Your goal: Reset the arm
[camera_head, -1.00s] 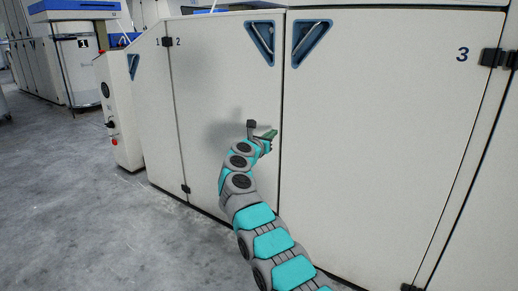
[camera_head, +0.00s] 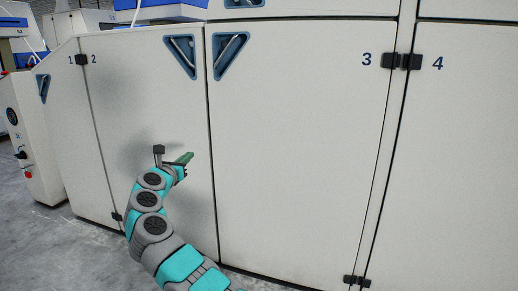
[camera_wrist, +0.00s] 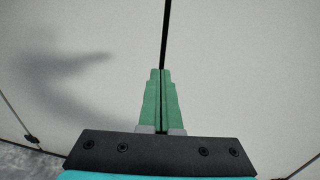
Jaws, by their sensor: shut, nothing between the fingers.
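My gripper (camera_head: 187,158) is at the end of my extended teal and grey arm, in front of the cabinet door marked 2 (camera_head: 130,75). In the wrist view my gripper (camera_wrist: 160,72) shows its two green fingers pressed together, with nothing between them. The fingers point at the dark seam between door 2 and door 3 (camera_head: 300,150). I cannot tell how far the fingertips are from the doors.
The cabinet front fills most of the head view, with all its doors closed. Door 4 (camera_head: 460,150) is at the right. A control panel (camera_head: 25,145) with a red button stands at the left. Grey floor (camera_head: 60,250) shows at lower left.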

